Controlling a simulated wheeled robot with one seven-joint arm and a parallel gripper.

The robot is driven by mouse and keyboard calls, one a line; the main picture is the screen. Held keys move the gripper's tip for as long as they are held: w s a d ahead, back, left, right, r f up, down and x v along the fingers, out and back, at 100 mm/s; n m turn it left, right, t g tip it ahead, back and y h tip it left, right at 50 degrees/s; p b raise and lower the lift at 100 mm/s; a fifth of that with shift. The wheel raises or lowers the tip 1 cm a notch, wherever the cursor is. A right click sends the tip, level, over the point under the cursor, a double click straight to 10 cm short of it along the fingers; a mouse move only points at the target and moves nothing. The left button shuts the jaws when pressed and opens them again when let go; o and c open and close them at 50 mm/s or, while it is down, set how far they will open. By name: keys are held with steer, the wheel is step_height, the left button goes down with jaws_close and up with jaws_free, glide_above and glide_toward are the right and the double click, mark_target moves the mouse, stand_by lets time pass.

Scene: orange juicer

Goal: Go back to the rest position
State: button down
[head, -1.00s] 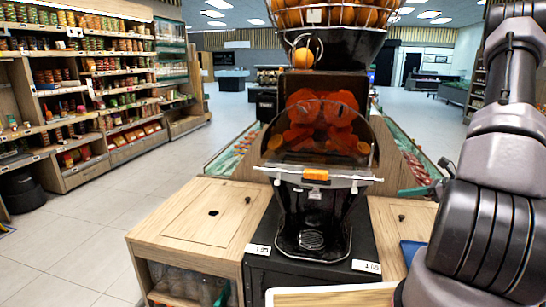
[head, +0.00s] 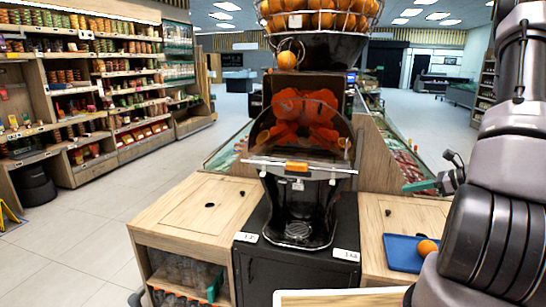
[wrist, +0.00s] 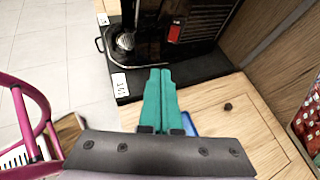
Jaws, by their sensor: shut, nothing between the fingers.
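My gripper (head: 416,186) shows its teal fingers to the right of the orange juicer (head: 262,150) in the head view. In the wrist view the two teal fingers (wrist: 159,88) lie side by side, closed and empty, above the wooden counter (wrist: 235,112). The juicer's black base (wrist: 185,72) is beyond the fingertips. A blue tray (head: 396,257) lies on the counter right of the juicer, with an orange (head: 427,247) on it. My arm covers part of the tray's right side. In the wrist view the fingers and mount hide most of the tray.
A wire basket of oranges (head: 318,20) tops the juicer. A wooden cabinet (head: 180,222) with bottles below stands left of it. A pale-rimmed wooden surface (head: 340,298) is at the bottom edge. Shelves (head: 85,100) line the left; open floor (head: 95,225) lies between.

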steer(key=s+a+r+n+g, duration=0.25)
steer(key=a+r+n, duration=0.35)
steer(key=a+r, duration=0.4)
steer(key=s+a+r+n+t+h, duration=0.1)
steer(key=s+a+r+n+h, duration=0.2)
steer(key=s+r+n, duration=0.4)
steer(key=s+a+r+n+h, duration=0.4)
steer(key=s+a+r+n, duration=0.2)
steer(key=s+r, duration=0.5)
steer(key=shift+s+a+r+n+t, duration=0.25)
steer(key=shift+r+n+t, duration=0.1)
steer(key=shift+r+n, duration=0.7)
